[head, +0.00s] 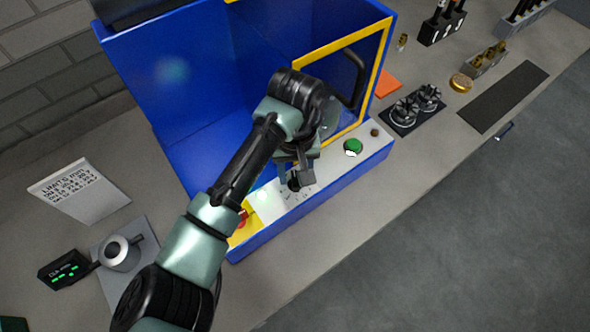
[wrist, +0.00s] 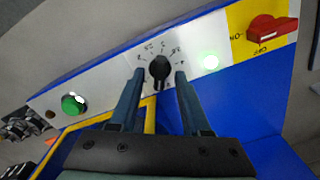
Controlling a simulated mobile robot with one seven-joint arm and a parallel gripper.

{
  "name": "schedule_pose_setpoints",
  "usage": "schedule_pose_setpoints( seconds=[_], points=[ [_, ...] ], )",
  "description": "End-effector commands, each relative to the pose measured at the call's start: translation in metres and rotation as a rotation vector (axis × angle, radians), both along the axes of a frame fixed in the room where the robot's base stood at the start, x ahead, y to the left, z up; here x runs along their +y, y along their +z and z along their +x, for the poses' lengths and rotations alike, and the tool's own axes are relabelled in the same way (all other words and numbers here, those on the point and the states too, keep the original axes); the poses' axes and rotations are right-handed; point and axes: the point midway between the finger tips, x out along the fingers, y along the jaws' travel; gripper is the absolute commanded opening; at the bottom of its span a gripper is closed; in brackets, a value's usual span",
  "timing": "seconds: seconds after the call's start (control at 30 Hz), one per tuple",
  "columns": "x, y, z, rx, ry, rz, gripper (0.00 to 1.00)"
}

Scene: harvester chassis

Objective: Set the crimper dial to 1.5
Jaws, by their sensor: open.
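The crimper is a blue box-shaped machine with a yellow-framed window; its white front panel (head: 268,208) carries the controls. The black dial (wrist: 159,68) sits on the white panel with small printed marks around it; the numbers are too small to read surely. In the head view the dial (head: 294,183) is partly hidden under my gripper. My gripper (wrist: 153,75) is open, its two fingers on either side of the dial, with gaps visible between fingers and knob. It also shows in the head view (head: 300,178), pointing down at the panel.
A limits card (head: 80,190) and a gauge (head: 64,270) stand left.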

Motion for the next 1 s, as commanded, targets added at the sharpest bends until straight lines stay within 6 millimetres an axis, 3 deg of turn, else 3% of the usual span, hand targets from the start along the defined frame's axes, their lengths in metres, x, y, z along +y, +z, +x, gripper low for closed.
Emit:
schedule_pose_setpoints(
  seconds=[0.3,0.6,1.0],
  points=[
    [0.0002,-0.0036,-0.0001,0.000,0.000,0.000,0.47],
    [0.0002,-0.0031,0.0000,0.000,0.000,0.000,0.00],
    [0.0000,-0.0024,0.0000,0.000,-0.014,0.000,0.00]
  ],
)
